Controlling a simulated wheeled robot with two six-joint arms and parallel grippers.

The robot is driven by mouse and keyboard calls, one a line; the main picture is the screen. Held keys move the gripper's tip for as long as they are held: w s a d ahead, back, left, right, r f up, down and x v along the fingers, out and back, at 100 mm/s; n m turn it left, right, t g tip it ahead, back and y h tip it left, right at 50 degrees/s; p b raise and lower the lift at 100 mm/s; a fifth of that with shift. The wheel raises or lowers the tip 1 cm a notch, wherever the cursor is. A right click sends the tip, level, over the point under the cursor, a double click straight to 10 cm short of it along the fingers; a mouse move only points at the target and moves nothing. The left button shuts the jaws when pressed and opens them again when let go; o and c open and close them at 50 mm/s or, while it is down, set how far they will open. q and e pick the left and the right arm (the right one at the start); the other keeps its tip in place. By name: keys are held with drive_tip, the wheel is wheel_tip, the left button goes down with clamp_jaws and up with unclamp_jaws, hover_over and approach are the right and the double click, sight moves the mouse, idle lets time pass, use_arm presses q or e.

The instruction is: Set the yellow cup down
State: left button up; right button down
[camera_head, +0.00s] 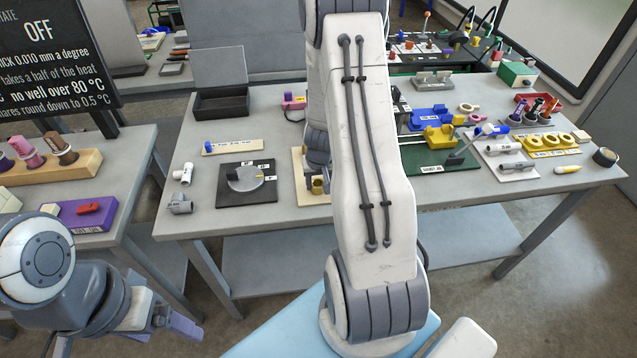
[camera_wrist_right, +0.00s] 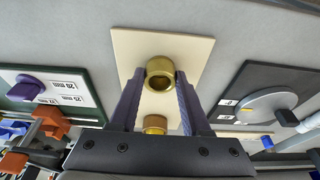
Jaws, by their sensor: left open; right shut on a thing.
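The yellow cup (camera_wrist_right: 160,70), brass-coloured and round with an open mouth, is between the fingertips of my right gripper (camera_wrist_right: 160,78) in the right wrist view. The gripper is shut on it, over a cream board (camera_wrist_right: 195,50). I cannot tell whether the cup touches the board. A second brass-coloured round piece (camera_wrist_right: 155,124) shows lower down between the fingers. In the head view my right arm hides much of the cream board (camera_head: 298,165), and a yellow piece (camera_head: 318,186) shows beside the arm. My left gripper (camera_head: 180,322) is open, low at the left, away from the cup.
Bare grey table (camera_head: 225,223) shows along the front edge.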

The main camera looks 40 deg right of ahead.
drive_tip(key=shift+c, duration=1.8)
unclamp_jaws()
drive_tip(key=shift+f, duration=0.1)
drive_tip(key=p+v, duration=0.9)
drive_tip(key=v, duration=0.3)
drive_tip(key=shift+r, duration=0.25)
